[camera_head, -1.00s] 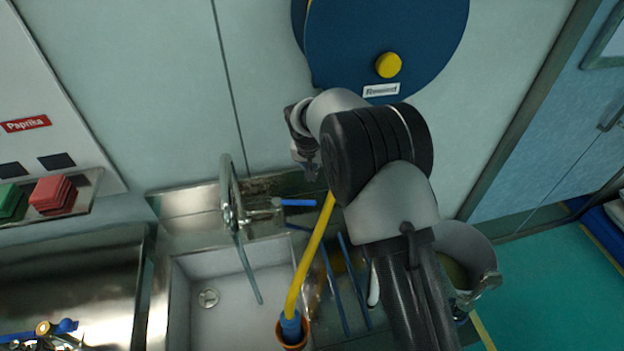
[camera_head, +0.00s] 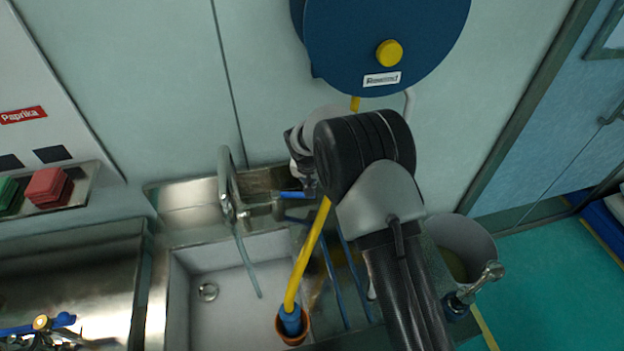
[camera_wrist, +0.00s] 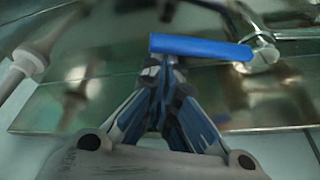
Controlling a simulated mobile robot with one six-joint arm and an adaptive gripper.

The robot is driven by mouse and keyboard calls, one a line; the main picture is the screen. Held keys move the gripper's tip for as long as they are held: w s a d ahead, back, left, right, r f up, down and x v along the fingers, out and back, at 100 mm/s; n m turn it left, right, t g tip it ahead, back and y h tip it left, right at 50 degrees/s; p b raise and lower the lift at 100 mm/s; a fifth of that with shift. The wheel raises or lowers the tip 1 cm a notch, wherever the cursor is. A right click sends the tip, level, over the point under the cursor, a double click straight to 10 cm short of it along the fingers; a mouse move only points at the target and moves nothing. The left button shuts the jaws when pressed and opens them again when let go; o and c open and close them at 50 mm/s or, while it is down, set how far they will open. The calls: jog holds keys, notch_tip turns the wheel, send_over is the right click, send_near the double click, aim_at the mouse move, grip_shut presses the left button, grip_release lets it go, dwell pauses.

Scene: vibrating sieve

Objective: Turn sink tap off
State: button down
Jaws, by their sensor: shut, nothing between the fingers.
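The sink tap (camera_head: 226,186) is a tall metal faucet at the back of the sink (camera_head: 208,268), with its spout pointing down over the basin. Its blue lever handle (camera_head: 289,195) sticks out to the right of the tap body. The handle also shows as a blue bar in the wrist view (camera_wrist: 200,47). My gripper (camera_head: 309,190) is at the right end of the handle, partly hidden by my arm. In the wrist view its fingertips (camera_wrist: 165,68) are together just below the left part of the handle. I cannot tell whether they touch it.
A yellow hose (camera_head: 308,255) runs from the blue hose reel (camera_head: 385,40) into an orange-rimmed holder (camera_head: 292,331), close to my arm. Blue-handled tools (camera_head: 334,280) stand right of the basin. A grey bucket (camera_head: 462,243) is further right. The wall is close behind the tap.

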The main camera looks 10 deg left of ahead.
jog(key=shift+s, duration=0.15)
dwell(0.3)
jog(key=s+m+b, duration=0.1)
jog(key=b, duration=0.1)
jog(key=s+m+b, duration=0.1)
jog(key=b, duration=0.1)
jog(key=shift+d+f+h, duration=0.2)
jog(key=shift+h, duration=0.1)
jog(key=s+m+h+b, duration=0.1)
jog(key=s+m+b, duration=0.1)
jog(key=m+b, duration=0.1)
jog(key=shift+s, duration=0.35)
jog(key=shift+s+a+m+g+b, duration=0.2)
jog(key=shift+s+m+g+b, duration=0.1)
jog(key=shift+s+m+b, duration=0.6)
jog(key=s+m, duration=0.1)
jog(key=s+a+m+h+b, duration=0.1)
jog(key=shift+r+m+g, duration=0.15)
jog(key=shift+m+g, duration=0.15)
jog(key=shift+m, duration=0.1)
jog(key=shift+s+a+r+m+g+h, duration=0.1)
jog(key=shift+s+a+m+g+h, duration=0.1)
jog(key=shift+s+a+m, duration=0.5)
jog(key=shift+s+a+m+g+h, duration=0.1)
jog(key=shift+s+a+m+g, duration=0.1)
jog(key=shift+s+a+m, duration=0.4)
jog(key=shift+s, duration=0.3)
